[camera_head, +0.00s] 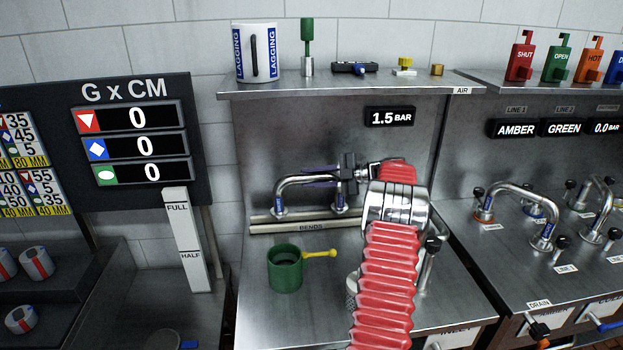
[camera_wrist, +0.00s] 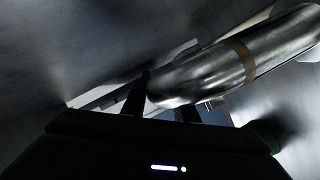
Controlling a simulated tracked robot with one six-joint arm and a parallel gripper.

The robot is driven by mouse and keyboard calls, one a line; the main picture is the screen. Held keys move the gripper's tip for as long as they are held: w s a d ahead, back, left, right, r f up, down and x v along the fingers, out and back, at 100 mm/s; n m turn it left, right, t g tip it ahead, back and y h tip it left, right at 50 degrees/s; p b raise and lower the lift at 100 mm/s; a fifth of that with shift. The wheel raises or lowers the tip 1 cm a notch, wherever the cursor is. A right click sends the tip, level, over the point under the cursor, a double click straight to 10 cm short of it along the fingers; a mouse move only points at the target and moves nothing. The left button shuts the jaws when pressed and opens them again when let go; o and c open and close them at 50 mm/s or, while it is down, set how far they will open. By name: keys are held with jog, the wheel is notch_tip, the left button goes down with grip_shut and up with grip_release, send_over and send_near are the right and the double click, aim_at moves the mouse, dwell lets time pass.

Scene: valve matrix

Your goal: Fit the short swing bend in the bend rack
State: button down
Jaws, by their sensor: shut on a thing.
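A curved silver bend (camera_head: 305,181) with blue-marked legs stands upright at the bend rack (camera_head: 262,228), a pale rail labelled BENDS on the middle bench. Both lower ends meet the rack in the head view; I cannot tell how deeply they sit. My gripper (camera_head: 318,174) reaches in from the right with its dark fingers at the bend's upper part, shut on it. In the wrist view a shiny metal pipe (camera_wrist: 225,70) with a tan band lies across the fingers (camera_wrist: 162,103). The bend's length cannot be judged.
A green cup (camera_head: 285,270) with a yellow-handled tool (camera_head: 318,254) stands in front of the rack. A shelf above (camera_head: 340,86) holds a lagging roll (camera_head: 256,52) and small tools. Other bends (camera_head: 522,205) stand on the right bench. The bench's front left is clear.

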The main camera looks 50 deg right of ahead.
jog(key=shift+f, duration=1.4)
jog(key=c, duration=1.3)
grip_release()
jog(key=shift+c, duration=0.2)
jog(key=shift+f, duration=0.1)
jog(key=shift+s, duration=0.15)
jog(key=v, duration=1.3)
jog(key=shift+s+d, duration=0.15)
jog(key=shift+s, duration=0.15)
notch_tip(320, 180, up, 8)
dwell(0.8)
